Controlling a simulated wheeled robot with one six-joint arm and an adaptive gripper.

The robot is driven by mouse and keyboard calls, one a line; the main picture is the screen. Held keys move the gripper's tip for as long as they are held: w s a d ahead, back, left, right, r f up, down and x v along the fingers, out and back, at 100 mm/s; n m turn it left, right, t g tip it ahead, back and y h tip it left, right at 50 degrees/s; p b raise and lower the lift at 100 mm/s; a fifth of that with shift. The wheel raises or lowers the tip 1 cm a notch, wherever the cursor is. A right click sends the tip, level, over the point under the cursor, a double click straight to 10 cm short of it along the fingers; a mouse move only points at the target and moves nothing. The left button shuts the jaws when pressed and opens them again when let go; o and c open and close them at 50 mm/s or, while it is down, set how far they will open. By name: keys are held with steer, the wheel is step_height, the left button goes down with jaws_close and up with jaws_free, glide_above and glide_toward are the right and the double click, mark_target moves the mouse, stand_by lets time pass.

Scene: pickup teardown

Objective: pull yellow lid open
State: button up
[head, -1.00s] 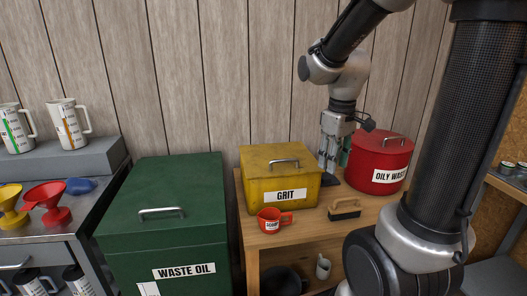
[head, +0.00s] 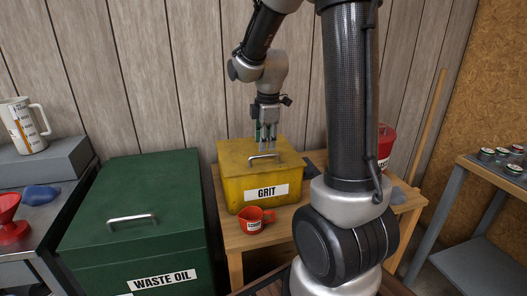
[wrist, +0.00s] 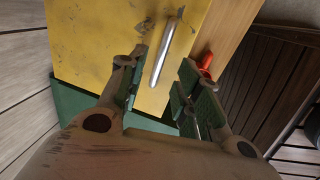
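The yellow lid (head: 237,152) lies shut on the yellow GRIT box (head: 240,196), which stands on a wooden bench. A silver bar handle (head: 265,156) is fixed on the lid; it also shows in the wrist view (wrist: 168,48). My gripper (head: 266,139) points down over the lid, close behind the handle in the head view. In the wrist view my gripper (wrist: 163,60) is open, with the handle in the gap between its green-padded fingers. Nothing is gripped. Whether a finger touches the handle or lid I cannot tell.
A red can (head: 386,145) is partly hidden behind my arm at the right. The plank wall (head: 175,60) is close behind the box.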

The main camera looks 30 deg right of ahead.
mark_target(265, 156)
steer(key=shift+w+d+f, duration=0.1)
steer(key=shift+w+f, duration=0.1)
steer(key=shift+f, duration=1)
steer(key=shift+w+d+f, duration=0.1)
steer(key=shift+w+f, duration=0.1)
steer(key=shift+f, duration=0.95)
jaws_close()
